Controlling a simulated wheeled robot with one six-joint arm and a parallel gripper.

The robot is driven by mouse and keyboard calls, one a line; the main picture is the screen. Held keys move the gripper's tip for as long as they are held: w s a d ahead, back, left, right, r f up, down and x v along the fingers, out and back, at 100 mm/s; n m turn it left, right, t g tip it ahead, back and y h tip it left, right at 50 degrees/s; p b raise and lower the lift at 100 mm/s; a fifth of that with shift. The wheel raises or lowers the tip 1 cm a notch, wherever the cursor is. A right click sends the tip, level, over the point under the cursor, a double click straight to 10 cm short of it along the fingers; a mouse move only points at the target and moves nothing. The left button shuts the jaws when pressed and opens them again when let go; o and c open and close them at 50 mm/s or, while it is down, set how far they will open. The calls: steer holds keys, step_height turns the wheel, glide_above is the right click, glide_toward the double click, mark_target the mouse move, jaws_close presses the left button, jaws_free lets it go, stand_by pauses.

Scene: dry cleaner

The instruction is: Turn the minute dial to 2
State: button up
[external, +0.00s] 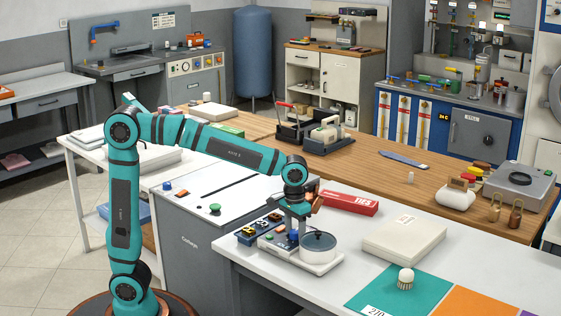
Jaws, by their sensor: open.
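My gripper (293,228) points down over a small light-coloured appliance (318,266) on the white table. The appliance carries a round grey lidded pot (318,246) at its right and a panel with a green button at its left. The gripper is open, just left of the pot and above the panel, with nothing visible between its fingers. A dark box (258,229) with small yellow and other coloured controls stands directly behind and left of the panel. I cannot make out which control is the minute dial, or any numbers; my gripper hides part of the panel.
A red box (348,202) lies behind the appliance. A white cabinet (205,203) with a green knob stands left. The table's front edge is clear.

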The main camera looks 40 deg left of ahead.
steer(key=c, duration=1)
steer(key=m, duration=0.4)
steer(key=shift+m, duration=0.3)
steer(key=shift+d+m, duration=0.1)
steer(key=shift+m, duration=2.5)
